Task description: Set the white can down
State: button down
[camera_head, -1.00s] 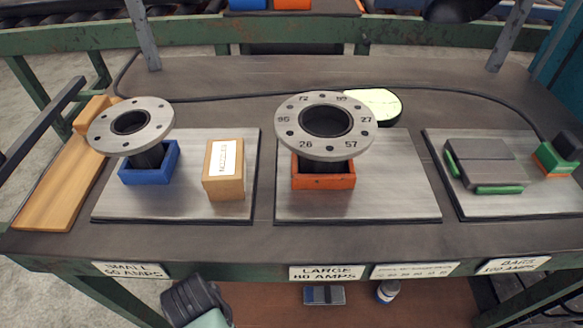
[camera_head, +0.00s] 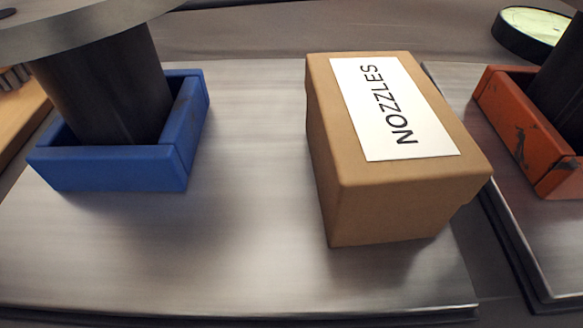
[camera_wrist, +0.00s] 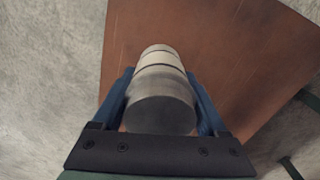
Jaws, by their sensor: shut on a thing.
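In the wrist view my gripper (camera_wrist: 160,82) has its two blue fingers shut on the white can (camera_wrist: 160,60), one on each side. The can's near end is a round grey face, and dark bands run around its pale body. The can is seen over a brown board (camera_wrist: 225,65); whether it touches the board I cannot tell. The can and my gripper are out of the head view.
In the head view, a cardboard NOZZLES box (camera_head: 395,125) stands on a metal plate (camera_head: 240,240). A blue square holder (camera_head: 110,168) with a flanged pipe (camera_head: 105,85) is left of it. An orange holder (camera_head: 530,135) is at right. Bare plate lies between box and blue holder.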

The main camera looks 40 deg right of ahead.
jog(key=shift+w+f, duration=0.4)
jog(key=shift+w, duration=0.2)
jog(key=shift+s, duration=0.1)
notch_tip(320, 180, down, 10)
jog(key=b, duration=0.7)
jog(key=shift+r, duration=0.1)
jog(key=shift+f, duration=0.2)
grip_release()
jog(key=shift+r, duration=0.15)
